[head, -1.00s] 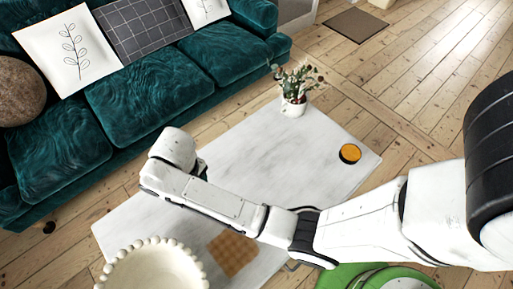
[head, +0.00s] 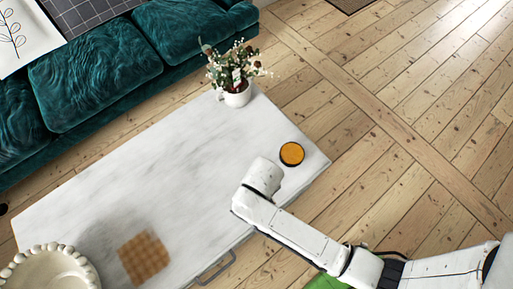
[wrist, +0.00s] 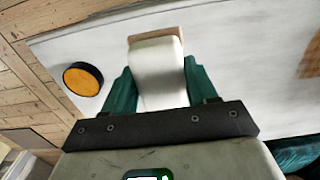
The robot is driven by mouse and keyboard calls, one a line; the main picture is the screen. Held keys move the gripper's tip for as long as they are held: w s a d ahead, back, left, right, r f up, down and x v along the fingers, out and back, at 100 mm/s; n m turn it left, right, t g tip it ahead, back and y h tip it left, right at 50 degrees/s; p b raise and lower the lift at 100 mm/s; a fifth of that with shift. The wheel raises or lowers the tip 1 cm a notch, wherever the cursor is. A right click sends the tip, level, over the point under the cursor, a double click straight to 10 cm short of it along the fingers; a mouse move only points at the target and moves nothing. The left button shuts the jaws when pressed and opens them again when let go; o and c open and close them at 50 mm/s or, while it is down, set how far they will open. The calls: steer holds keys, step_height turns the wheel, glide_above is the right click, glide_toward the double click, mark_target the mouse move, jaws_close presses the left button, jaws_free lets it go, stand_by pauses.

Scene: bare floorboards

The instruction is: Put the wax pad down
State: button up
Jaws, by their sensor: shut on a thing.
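The wax pad (wrist: 156,68) appears to be the pale, rounded block with a tan far edge in the wrist view. My gripper (wrist: 160,85) is shut on it, with a green finger against each side. The white tabletop (wrist: 230,50) shows behind the pad; I cannot tell whether the two touch. In the head view, my arm's end is over the table's right part, and the fingers and pad are hidden behind it.
An orange-topped black round tin (head: 291,153) lies near the table's right end, close to my arm. A potted plant (head: 236,92) stands at the far corner. A brown checked square (head: 143,258) and a beaded bowl (head: 50,272) are at left. The table's middle is clear.

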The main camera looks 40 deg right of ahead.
steer(key=shift+s+a+f, duration=0.15)
steer(key=shift+s+f, duration=0.35)
steer(key=shift+s, duration=0.15)
steer(key=shift+s+a+f, duration=0.15)
steer(key=shift+s+f, duration=0.35)
steer(key=shift+s, duration=0.1)
steer(key=w+d+f, duration=0.1)
steer(key=w+f, duration=0.2)
steer(key=w+d+f+b, duration=0.1)
steer(key=w+d+f, duration=0.1)
steer(key=w, duration=0.2)
steer(key=w+d+f+b, duration=0.1)
steer(key=w+d+f, duration=0.1)
steer(key=w+f, duration=0.1)
steer(key=shift+w+d+f, duration=0.15)
steer(key=shift+w+f, duration=0.15)
steer(key=shift+w, duration=0.3)
steer(key=shift+w+d+f+b, duration=0.25)
steer(key=shift+w+f+b, duration=0.05)
steer(key=shift+w+f, duration=0.3)
steer(key=shift+f+b, duration=0.4)
steer(key=shift+f, duration=1.15)
steer(key=shift+f, duration=0.1)
steer(key=o, duration=1)
